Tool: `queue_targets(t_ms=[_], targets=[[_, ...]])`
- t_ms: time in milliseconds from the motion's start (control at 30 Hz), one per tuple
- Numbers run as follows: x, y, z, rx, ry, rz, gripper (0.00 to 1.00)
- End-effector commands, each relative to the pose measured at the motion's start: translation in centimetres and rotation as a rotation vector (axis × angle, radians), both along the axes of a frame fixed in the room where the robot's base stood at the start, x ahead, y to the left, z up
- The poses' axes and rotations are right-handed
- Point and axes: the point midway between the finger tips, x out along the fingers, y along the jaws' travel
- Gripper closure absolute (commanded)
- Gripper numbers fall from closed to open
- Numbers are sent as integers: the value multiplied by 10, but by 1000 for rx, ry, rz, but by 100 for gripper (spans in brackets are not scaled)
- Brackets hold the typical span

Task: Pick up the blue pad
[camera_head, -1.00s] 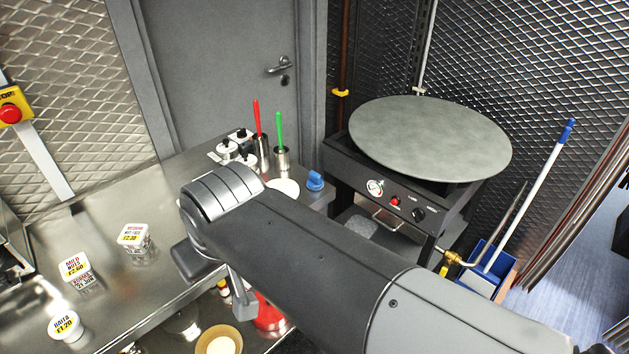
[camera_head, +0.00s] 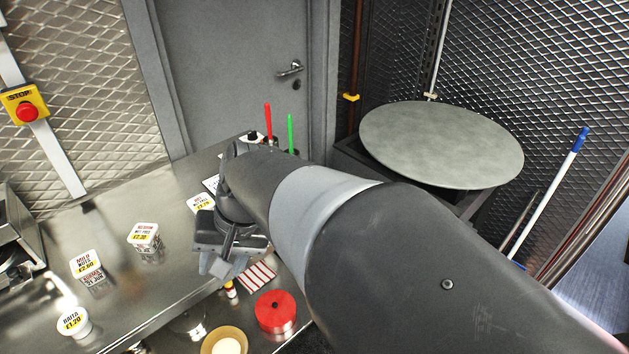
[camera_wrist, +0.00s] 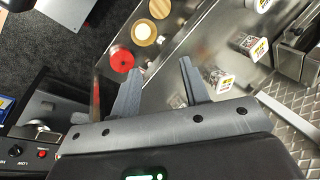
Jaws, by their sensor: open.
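The blue pad cannot be made out now. A small blue item stood at the right end of the steel counter (camera_head: 110,240) in the earlier head view, and my arm now covers that spot. My gripper (camera_head: 218,262) is above the counter's front edge in the head view. In the wrist view my gripper (camera_wrist: 160,67) has its two fingers spread apart with nothing between them. The counter edge and tubs lie beyond the fingers.
Labelled tubs (camera_head: 144,236) stand on the counter. A red round container (camera_head: 275,311) and a tan bowl (camera_head: 224,343) sit lower, below the front edge. Red (camera_head: 268,121) and green (camera_head: 290,134) handles stand at the back. A large round griddle (camera_head: 441,144) is at the right.

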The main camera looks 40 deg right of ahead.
Motion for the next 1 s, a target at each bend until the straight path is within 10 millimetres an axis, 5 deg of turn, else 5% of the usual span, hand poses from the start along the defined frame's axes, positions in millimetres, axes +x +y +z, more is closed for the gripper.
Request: queue_targets(t_ms=[267, 467, 733, 1000], targets=[[44, -32, -23, 441, 184, -411, 58], [80, -80, -35, 776, 240, -708, 58], [109, -187, -59, 1239, 205, -1103, 58], [91, -322, -101, 1676, 29, -1455, 58]])
